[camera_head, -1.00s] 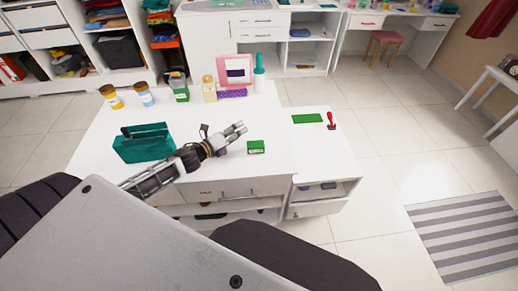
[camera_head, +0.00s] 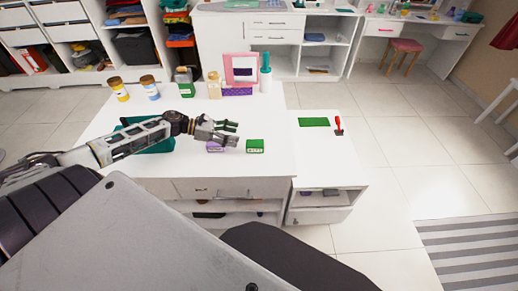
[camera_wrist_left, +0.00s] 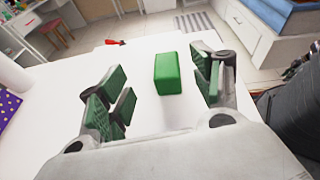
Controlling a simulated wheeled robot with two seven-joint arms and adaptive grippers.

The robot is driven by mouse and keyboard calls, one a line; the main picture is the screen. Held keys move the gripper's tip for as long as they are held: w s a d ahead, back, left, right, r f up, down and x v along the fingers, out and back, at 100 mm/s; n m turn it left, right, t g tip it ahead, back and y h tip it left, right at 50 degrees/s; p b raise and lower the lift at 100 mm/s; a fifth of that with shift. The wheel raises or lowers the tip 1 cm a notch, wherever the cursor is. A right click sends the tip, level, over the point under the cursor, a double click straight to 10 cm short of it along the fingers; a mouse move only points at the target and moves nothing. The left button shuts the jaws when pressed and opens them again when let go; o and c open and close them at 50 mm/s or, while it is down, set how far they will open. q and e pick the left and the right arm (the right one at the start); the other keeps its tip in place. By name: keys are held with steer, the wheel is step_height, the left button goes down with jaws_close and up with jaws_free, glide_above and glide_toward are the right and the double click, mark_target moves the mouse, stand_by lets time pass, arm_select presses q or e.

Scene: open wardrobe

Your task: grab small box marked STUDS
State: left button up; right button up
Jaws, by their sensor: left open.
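A small green box (camera_head: 255,146) with a pale label stands near the front edge of the white table; the label is too small to read. A small purple box (camera_head: 215,147), also with a pale mark, is just left of it, partly hidden by my left gripper (camera_head: 237,133). That gripper is open, with its fingers pointing right toward the green box. In the left wrist view, the green box (camera_wrist_left: 168,73) shows ahead between the spread green-padded fingers, apart from both. My right gripper is not in view.
A teal container (camera_head: 150,143) is partly behind my left arm. Jars, bottles and a pink frame (camera_head: 241,69) line the table's back. A lower white surface at right holds a green mat (camera_head: 314,122) and a red-handled tool (camera_head: 338,125).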

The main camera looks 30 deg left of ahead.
mark_target(260, 143)
arm_select(q)
steer(key=shift+s+a+f+m+g, duration=0.2)
steer(key=shift+s+a+m+g, duration=0.25)
steer(key=shift+m+g, duration=0.35)
steer(key=shift+w+d+f+b, duration=0.1)
steer(key=shift+w+d+b, duration=0.1)
steer(key=shift+b, duration=0.3)
steer(key=shift+w+d+f+b, duration=0.3)
steer(key=shift+d+b, duration=0.2)
steer(key=shift+b, duration=0.1)
steer(key=shift+b+x, duration=0.75)
steer(key=shift+x, duration=0.1)
steer(key=shift+b+x, duration=0.9)
steer(key=shift+x, duration=0.15)
steer(key=shift+b+x, duration=0.65)
steer(key=shift+x, duration=0.2)
steer(key=shift+w+d+f+b, duration=0.1)
steer(key=shift+w+d+b, duration=0.15)
steer(key=shift+d+b, duration=0.2)
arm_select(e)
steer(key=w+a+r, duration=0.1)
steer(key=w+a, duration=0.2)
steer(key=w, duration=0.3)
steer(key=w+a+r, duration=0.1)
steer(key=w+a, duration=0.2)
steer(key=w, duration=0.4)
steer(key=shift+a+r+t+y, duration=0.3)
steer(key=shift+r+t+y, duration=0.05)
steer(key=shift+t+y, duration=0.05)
